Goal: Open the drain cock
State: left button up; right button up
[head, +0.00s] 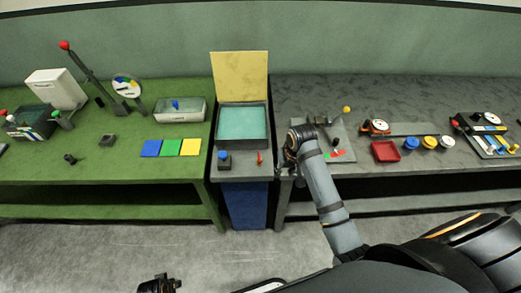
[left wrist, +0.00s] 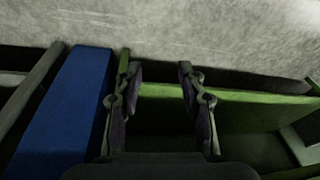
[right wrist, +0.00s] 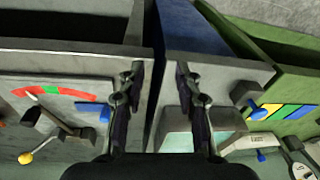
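No part is labelled as the drain cock that I can read. A small blue handle (right wrist: 105,112) sits on the grey lever board in the right wrist view; in the head view my right gripper seems to cover that spot. A blue knob on a dark base (head: 224,158) and a small red handle (head: 259,158) stand on the middle stand's front ledge.
The lever board (head: 345,133) has a yellow-ball lever (head: 347,109) and a red-green arc (right wrist: 62,94). The middle stand holds a teal-floored tray (head: 242,142).

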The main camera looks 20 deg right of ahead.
jog(key=w+a+r, duration=0.1)
jog(key=w+r, duration=0.2)
jog(key=w, duration=0.4)
jog(key=m+g+y, duration=0.1)
jog(key=y, duration=0.1)
send_near(259, 158)
jog(key=p+x, duration=0.1)
jog(key=x, duration=0.6)
jog(key=shift+w+f, duration=0.25)
jog(key=shift+f, duration=0.15)
pick_arm(q)
jog(key=s+f+g, duration=0.1)
jog(key=s+f, duration=1.1)
jog(key=s, duration=0.5)
jog(key=shift+s+a+f, duration=0.2)
jog(key=shift+a+f, duration=0.05)
jog(key=shift+a, duration=0.15)
pick_arm(e)
jog(key=shift+c, duration=0.2)
grip_shut()
